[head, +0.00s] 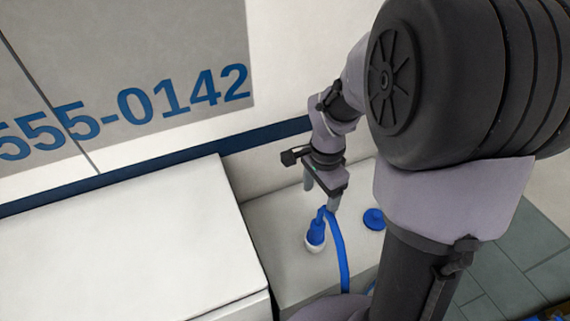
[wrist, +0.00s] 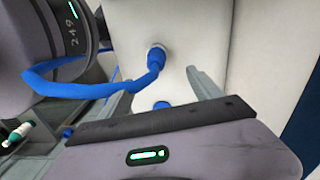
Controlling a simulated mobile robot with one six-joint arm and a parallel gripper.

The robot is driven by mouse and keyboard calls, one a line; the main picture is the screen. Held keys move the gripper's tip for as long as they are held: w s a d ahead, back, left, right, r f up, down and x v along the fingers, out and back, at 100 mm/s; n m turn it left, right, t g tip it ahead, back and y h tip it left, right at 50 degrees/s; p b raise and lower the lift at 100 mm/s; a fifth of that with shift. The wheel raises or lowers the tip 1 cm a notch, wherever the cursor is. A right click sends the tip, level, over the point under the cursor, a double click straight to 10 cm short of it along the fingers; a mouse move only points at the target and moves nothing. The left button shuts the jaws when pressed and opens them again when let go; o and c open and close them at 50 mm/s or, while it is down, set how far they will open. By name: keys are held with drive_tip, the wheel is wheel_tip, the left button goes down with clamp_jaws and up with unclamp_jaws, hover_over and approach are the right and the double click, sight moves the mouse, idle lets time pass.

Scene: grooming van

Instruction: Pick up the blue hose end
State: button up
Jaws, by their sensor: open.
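The blue hose end (head: 316,233) is a thick blue nozzle with a white collar at its lower end, on the white counter top. The blue hose (head: 341,262) arches from it and runs down to the right. My gripper (head: 320,198) is above the hose end, with its fingers apart and pointing down. In the wrist view the hose end (wrist: 157,62) shows between and just beyond the open fingertips (wrist: 160,76). The hose (wrist: 75,88) bends away left there. Nothing is held.
A blue round disc (head: 374,218) lies on the counter (head: 283,235), right of the hose. A larger white cabinet (head: 130,245) stands left. The wall behind has a dark blue stripe. A blue piece (wrist: 161,105) shows near my gripper's body; I cannot tell what it is.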

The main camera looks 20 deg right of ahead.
drive_tip(key=b, duration=0.1)
hover_over(318, 223)
drive_tip(key=f, duration=0.5)
drive_tip(key=shift+s, duration=0.2)
drive_tip(key=f, duration=0.6)
drive_tip(key=shift+w+f+b, duration=0.1)
drive_tip(key=shift+w+b, duration=0.25)
drive_tip(key=shift+s+f, duration=0.1)
drive_tip(key=shift+f, duration=0.25)
wheel_tip(318, 223, down, 4)
drive_tip(key=shift+d+f, duration=0.1)
drive_tip(key=shift+f, duration=0.5)
drive_tip(key=shift+r, duration=0.1)
drive_tip(key=shift+c, duration=1.1)
clamp_jaws()
